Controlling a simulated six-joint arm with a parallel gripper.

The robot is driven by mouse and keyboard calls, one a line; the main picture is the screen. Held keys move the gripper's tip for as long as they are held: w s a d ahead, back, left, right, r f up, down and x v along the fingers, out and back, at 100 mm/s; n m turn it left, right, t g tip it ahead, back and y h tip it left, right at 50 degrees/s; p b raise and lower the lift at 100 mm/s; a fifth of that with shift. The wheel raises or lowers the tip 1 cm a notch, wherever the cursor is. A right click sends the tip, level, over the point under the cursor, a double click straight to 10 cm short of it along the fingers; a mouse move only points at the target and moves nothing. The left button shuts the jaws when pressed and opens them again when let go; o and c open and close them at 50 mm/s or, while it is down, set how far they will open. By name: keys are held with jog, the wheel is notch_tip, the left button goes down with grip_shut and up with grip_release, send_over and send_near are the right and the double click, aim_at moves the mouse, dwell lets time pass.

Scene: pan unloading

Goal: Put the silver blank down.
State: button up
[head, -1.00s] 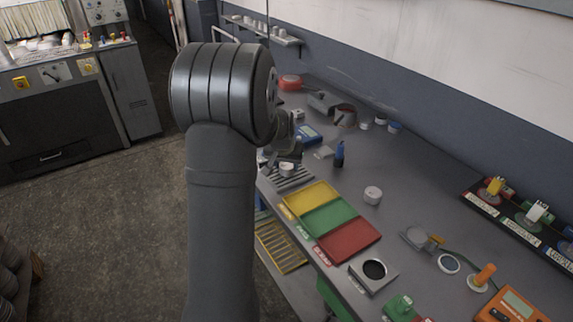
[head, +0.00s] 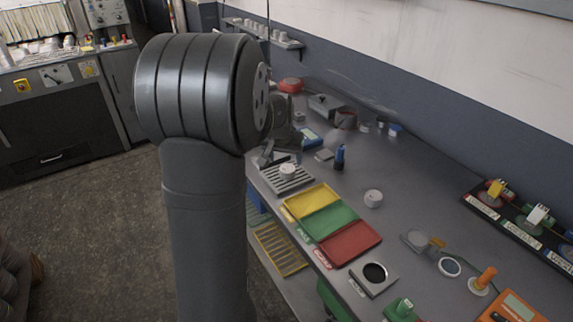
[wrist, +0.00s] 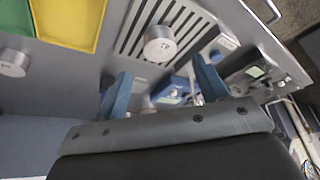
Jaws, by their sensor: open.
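A silver blank (head: 287,170), a short round cylinder, stands upright on the slotted grey rack (head: 300,184) at the near edge of the bench. In the wrist view the blank (wrist: 160,48) sits on the rack's slats (wrist: 128,38), beyond my fingertips and apart from them. My gripper (wrist: 163,82) is open, with nothing between its two blue fingers. In the head view my gripper (head: 268,156) is beside and behind the rack, partly hidden by my arm. A second silver cylinder (head: 373,198) stands on the bare bench; it also shows in the wrist view (wrist: 13,62).
Yellow (head: 312,199), green (head: 329,220) and red (head: 348,243) trays lie in a row beside the rack. The bench between the trays and the wall is mostly clear.

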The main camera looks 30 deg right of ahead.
aim_at(287, 169)
jog(key=v, duration=0.5)
jog(key=shift+r, duration=0.15)
jog(key=x, duration=1.2)
jog(key=shift+f, duration=0.35)
jog(key=shift+r, duration=1.55)
jog(key=shift+f, duration=0.1)
